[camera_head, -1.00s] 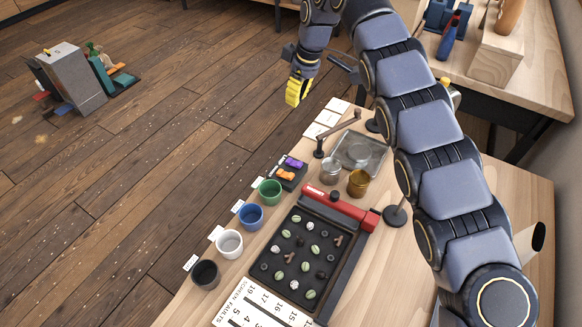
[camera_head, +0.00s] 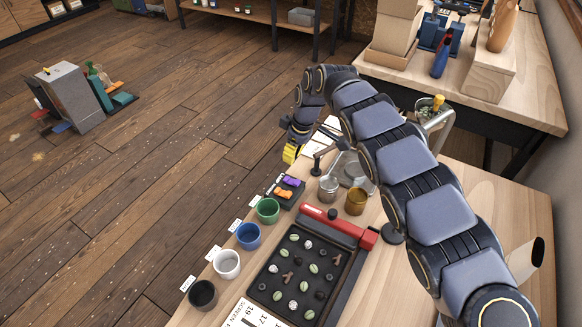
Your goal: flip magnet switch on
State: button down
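A red bar (camera_head: 350,229) with a small dark knob (camera_head: 332,213) on top lies across the far edge of a black tray (camera_head: 352,268). I cannot tell which way any switch on it is set. The tray holds several green, white and dark beans and brown bits.
Black, white, blue and green cups (camera_head: 267,210) line the bench's left edge. A small dark tray (camera_head: 289,189) holds purple and orange pieces. A metal cup (camera_head: 328,189) and amber cup (camera_head: 355,201) stand beyond the red bar. A dark stand (camera_head: 318,160) is near my gripper.

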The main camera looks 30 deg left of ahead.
send_near(284, 191)
jog(key=x, duration=0.5)
jog(key=shift+s+d+f, duration=0.15)
jog(key=shift+f, duration=0.15)
jog(key=shift+d+f, duration=0.1)
jog(key=shift+f, duration=0.6)
jog(key=shift+d+f, duration=0.25)
jog(key=shift+f, duration=0.25)
jog(key=shift+a+r, duration=0.1)
jog(key=shift+a, duration=0.05)
jog(key=shift+a+r, duration=0.25)
jog(key=shift+a, duration=0.35)
jog(key=shift+r, duration=0.1)
